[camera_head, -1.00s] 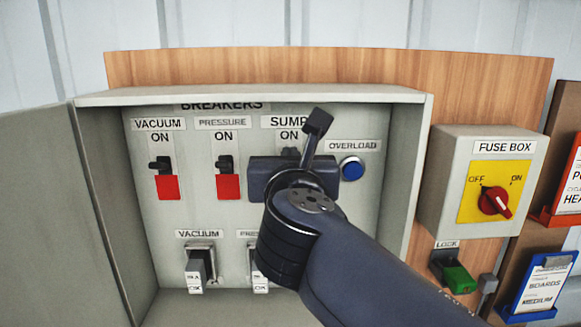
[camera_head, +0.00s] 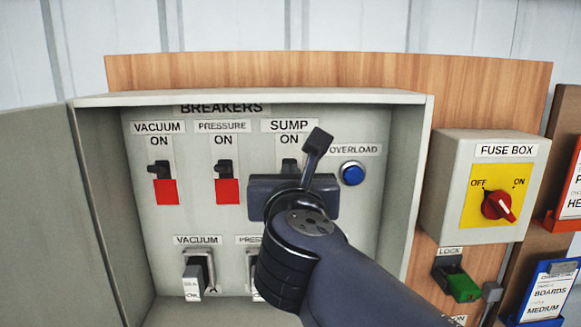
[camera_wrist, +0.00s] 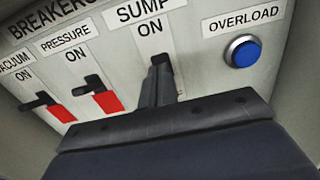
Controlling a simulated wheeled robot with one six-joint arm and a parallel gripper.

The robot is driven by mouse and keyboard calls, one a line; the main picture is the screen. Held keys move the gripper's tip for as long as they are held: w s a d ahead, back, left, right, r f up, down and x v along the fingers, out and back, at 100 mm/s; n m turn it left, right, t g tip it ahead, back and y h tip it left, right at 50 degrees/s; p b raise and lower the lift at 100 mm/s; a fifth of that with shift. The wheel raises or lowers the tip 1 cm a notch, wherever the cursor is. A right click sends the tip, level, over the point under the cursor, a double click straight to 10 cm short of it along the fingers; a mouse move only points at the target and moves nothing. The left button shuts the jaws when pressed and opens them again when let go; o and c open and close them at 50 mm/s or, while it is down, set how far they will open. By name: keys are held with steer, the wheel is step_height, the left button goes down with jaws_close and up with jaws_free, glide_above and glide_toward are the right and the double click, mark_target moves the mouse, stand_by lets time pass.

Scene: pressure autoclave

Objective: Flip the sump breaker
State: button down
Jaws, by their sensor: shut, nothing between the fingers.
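The sump breaker (camera_head: 290,164) sits under the SUMP and ON labels in the open breaker box. Its dark lever top shows at about the height of the two neighbouring levers; its lower part is hidden by my gripper. In the wrist view the sump breaker (camera_wrist: 161,61) shows at the tips of my gripper (camera_wrist: 163,75). The fingers are shut with nothing between them, pointing at the breaker. Whether they touch the lever I cannot tell. In the head view the gripper's body hides the fingers.
The vacuum breaker (camera_head: 160,168) and pressure breaker (camera_head: 224,168), with red below their levers, stand to the left. The blue overload button (camera_head: 352,173) is close on the right. Box side walls (camera_head: 407,190) flank the arm. A fuse box (camera_head: 485,185) hangs farther right.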

steer(key=s+r+p, duration=0.1)
steer(key=s, duration=0.7)
steer(key=shift+s, duration=0.35)
stand_by(0.5)
steer(key=shift+w+a, duration=0.1)
steer(key=w, duration=0.6)
steer(key=shift+w, duration=0.35)
steer(key=shift+s+f, duration=0.1)
steer(key=shift+f, duration=0.05)
stand_by(0.4)
